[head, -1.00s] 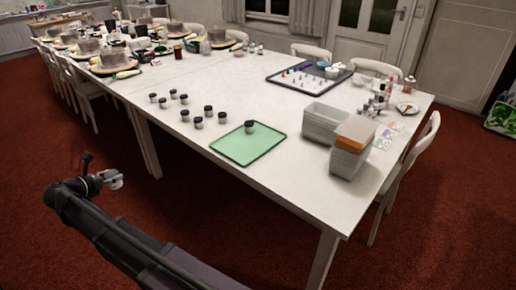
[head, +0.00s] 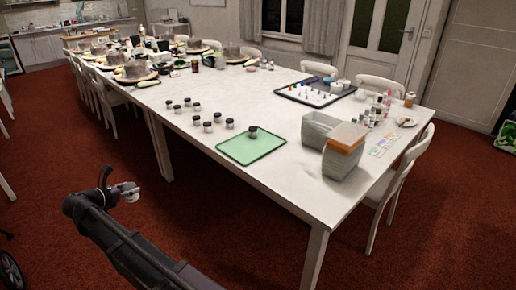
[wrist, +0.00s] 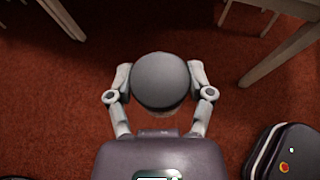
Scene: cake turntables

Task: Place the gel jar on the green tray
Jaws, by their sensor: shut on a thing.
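The green tray (head: 250,148) lies on the near part of the long white table. One dark-lidded jar (head: 253,132) stands on its far edge area. Several similar small jars (head: 208,126) stand on the table to the left of the tray. My gripper (head: 130,190) is left of the table's near side, over the red floor, apart from the tray. In the wrist view my gripper (wrist: 160,90) is shut on a gel jar (wrist: 162,80), seen from its round dark lid. The jar's body is mostly hidden beneath the lid.
Grey bins (head: 318,128), one with an orange-brown top (head: 347,136), stand right of the tray. A dark-edged tray with small items (head: 315,92) lies farther back. Chairs (head: 405,170) stand along the table. Red floor (head: 230,225) is open before the table.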

